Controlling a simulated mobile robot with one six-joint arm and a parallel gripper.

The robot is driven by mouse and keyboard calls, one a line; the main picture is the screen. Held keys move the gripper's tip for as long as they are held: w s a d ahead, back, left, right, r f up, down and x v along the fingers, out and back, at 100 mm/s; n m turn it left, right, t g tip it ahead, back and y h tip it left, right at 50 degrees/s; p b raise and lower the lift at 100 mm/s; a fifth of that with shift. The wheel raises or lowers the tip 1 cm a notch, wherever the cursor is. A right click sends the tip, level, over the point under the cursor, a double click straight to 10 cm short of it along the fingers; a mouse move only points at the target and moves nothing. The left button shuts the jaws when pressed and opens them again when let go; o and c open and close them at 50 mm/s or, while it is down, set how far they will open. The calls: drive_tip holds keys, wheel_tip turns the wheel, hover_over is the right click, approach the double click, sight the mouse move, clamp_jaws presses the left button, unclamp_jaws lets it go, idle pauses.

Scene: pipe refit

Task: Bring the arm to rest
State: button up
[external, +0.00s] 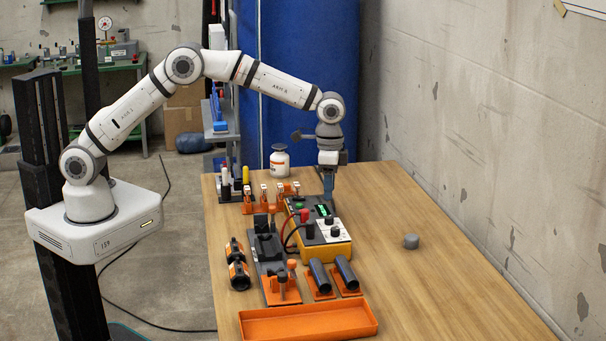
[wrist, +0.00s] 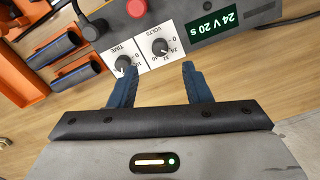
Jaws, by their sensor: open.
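My gripper (external: 328,186) hangs fingers-down at the end of my outstretched arm, above the far right part of the yellow-edged control box (external: 325,250). In the wrist view my gripper (wrist: 157,80) shows two blue fingers spread apart with nothing between them. Beyond the fingertips lie the box's TIME knob (wrist: 123,63) and VOLTS knob (wrist: 160,47). A green display (wrist: 214,18) on the box reads 24 V 20 s. I cannot tell how high the fingertips are above the box.
An orange tray (external: 308,321) lies at the table's near edge. A white bottle (external: 279,160) stands behind. The wooden table's right side (external: 450,300) is mostly clear, except for a grey cylinder (external: 411,241).

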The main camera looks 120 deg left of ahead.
idle(0.4)
drive_tip(key=s+d+r+m, duration=0.1)
drive_tip(key=s+d+r, duration=0.2)
drive_tip(key=d+r, duration=0.35)
drive_tip(key=s+d+r+m+t, duration=0.1)
drive_tip(key=s+d+r, duration=0.25)
drive_tip(key=d, duration=0.55)
drive_tip(key=s+d+r+m, duration=0.1)
drive_tip(key=s+d+r, duration=0.25)
drive_tip(key=d, duration=0.45)
drive_tip(key=s+d+m+t, duration=0.1)
drive_tip(key=s+d, duration=0.5)
drive_tip(key=s, duration=0.4)
drive_tip(key=s+d+f+m, duration=0.1)
drive_tip(key=s+d, duration=0.6)
drive_tip(key=s, duration=0.4)
drive_tip(key=shift+s+d+f+t, duration=0.15)
drive_tip(key=shift+d+f+t, duration=0.05)
drive_tip(key=shift+t, duration=0.2)
drive_tip(key=shift+c, duration=0.4)
